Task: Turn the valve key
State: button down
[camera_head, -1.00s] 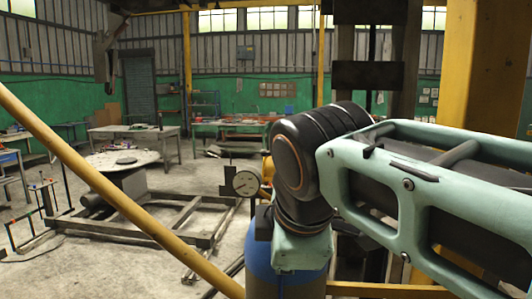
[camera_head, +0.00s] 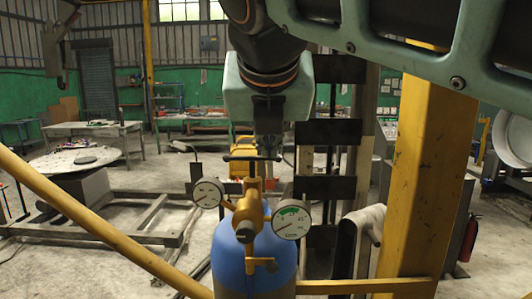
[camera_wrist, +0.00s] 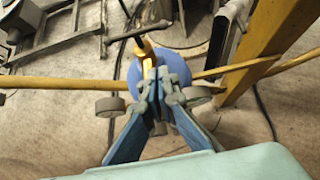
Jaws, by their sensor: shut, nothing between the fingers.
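A blue gas cylinder (camera_head: 235,262) stands upright in the lower middle of the head view, with a yellow valve body (camera_head: 248,210) on top. The dark T-shaped valve key (camera_head: 252,158) sits above the valve. My gripper (camera_wrist: 163,73) is shut and empty, over the cylinder. I cannot tell whether the fingertips touch anything.
Two round gauges, left (camera_head: 208,193) and right (camera_head: 291,219), flank the valve. A yellow post (camera_head: 420,190) stands close on the right, and a diagonal yellow rail (camera_head: 90,225) crosses the left. A yellow bar (camera_head: 365,287) runs beside the cylinder.

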aim_at(252, 167)
jog(key=w+f+b, duration=0.2)
jog(key=w+f, duration=0.3)
jog(key=w, duration=0.6)
jog(key=shift+w+d+f, duration=0.15)
jog(key=shift+f, duration=0.2)
jog(key=shift+d, duration=0.15)
